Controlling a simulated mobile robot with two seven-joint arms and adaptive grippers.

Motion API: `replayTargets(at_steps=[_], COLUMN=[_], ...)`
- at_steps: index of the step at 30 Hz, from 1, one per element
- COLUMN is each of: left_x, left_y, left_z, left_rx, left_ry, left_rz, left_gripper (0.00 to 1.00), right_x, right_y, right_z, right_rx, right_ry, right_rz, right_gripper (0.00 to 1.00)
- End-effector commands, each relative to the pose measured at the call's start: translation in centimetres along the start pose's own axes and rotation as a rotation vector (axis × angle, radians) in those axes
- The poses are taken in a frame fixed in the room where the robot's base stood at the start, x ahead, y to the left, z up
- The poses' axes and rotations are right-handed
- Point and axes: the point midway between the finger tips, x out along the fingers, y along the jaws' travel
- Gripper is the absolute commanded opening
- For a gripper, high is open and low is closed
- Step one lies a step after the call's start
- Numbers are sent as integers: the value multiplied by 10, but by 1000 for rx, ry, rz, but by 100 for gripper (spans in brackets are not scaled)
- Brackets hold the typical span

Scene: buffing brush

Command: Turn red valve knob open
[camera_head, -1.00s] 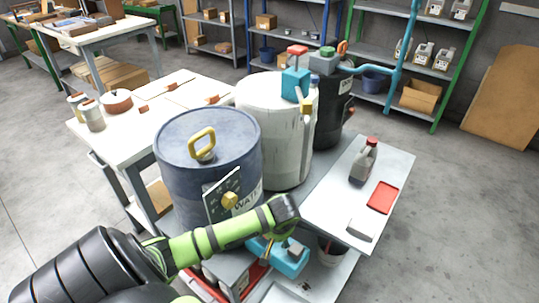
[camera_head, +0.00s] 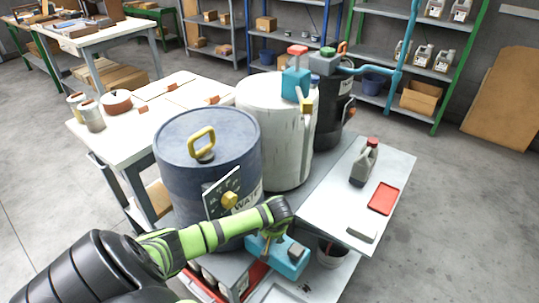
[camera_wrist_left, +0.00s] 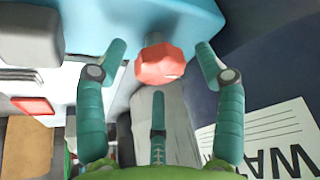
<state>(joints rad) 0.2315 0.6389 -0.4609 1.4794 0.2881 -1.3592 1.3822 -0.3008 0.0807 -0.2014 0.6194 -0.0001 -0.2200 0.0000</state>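A red faceted knob (camera_wrist_left: 160,64) shows in the left wrist view, sticking out of a light blue body (camera_wrist_left: 150,20). My left gripper (camera_wrist_left: 161,52) is open, with a teal finger on each side of the knob and a third finger below it. Gaps show between the fingertips and the knob. In the head view my left arm reaches in front of the blue drum (camera_head: 200,130), its wrist end just above a light blue valve body (camera_head: 292,262). The fingers and this knob are hidden there. My right gripper is not in view.
A white drum (camera_head: 262,135) with another light blue fitting (camera_head: 295,85) and red top (camera_head: 297,49) stands behind. A grey bench (camera_head: 330,215) on the right holds a jug (camera_head: 363,165) and red tray (camera_head: 382,198). A white label (camera_wrist_left: 270,140) is close to the gripper.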

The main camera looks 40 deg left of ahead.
Motion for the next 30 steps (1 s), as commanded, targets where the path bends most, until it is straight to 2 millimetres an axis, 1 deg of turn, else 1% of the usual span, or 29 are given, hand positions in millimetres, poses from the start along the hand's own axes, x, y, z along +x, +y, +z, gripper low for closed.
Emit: replayTargets(at_steps=[1,2,3,4,11,17,23,30], left_x=[0,0,0,0,0,-1,-2,-1], left_y=[0,0,0,0,-1,-1,0,2], left_z=[0,0,0,0,1,2,3,4], left_rx=[0,0,0,0,-2,-44,-150,-347], left_ry=[0,0,0,-1,-1,-5,-8,-10], left_rz=[0,0,0,-1,-5,-23,-71,-154], left_gripper=[49,37,21,16,16,16,16,16], right_x=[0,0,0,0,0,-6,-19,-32], right_y=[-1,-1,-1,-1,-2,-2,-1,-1], right_z=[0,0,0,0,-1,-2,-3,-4], right_rx=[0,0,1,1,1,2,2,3], right_ry=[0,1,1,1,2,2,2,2], right_rz=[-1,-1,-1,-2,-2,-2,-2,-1], right_gripper=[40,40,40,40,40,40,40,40])
